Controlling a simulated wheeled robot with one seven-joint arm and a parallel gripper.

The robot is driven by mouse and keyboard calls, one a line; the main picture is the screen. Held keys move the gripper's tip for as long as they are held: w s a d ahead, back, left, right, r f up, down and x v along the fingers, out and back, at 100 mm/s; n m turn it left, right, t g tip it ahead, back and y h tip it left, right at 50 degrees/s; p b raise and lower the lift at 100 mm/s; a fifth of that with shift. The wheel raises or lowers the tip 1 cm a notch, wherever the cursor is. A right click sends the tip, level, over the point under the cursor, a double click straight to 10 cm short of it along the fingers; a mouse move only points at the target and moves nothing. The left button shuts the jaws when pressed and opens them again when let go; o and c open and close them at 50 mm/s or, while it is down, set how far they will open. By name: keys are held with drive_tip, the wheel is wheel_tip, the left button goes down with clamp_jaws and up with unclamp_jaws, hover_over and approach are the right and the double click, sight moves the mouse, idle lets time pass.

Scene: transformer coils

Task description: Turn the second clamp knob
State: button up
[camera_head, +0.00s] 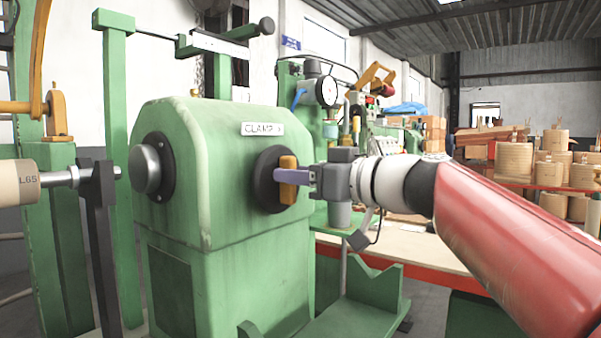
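A green machine housing (200,120) stands in the middle of the view with a white CLAMP label (262,129); the character after the word is hard to read. Below the label is a black round disc (266,192) with an orange bar-shaped knob (289,162), standing about upright. My gripper (290,175) reaches in from the right, level with the knob. Its purple-grey near finger lies across the middle of the orange bar. The far finger is hidden, so I cannot tell whether the fingers are closed on the knob.
A silver spindle nose (147,168) sticks out of the housing's left face. A cylinder marked L65 (17,182) and a dark upright bar (101,240) stand left of it. A workbench with a red edge (428,264) lies behind my arm. Coils (513,162) stand at the back right.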

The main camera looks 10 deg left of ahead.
clamp_jaws()
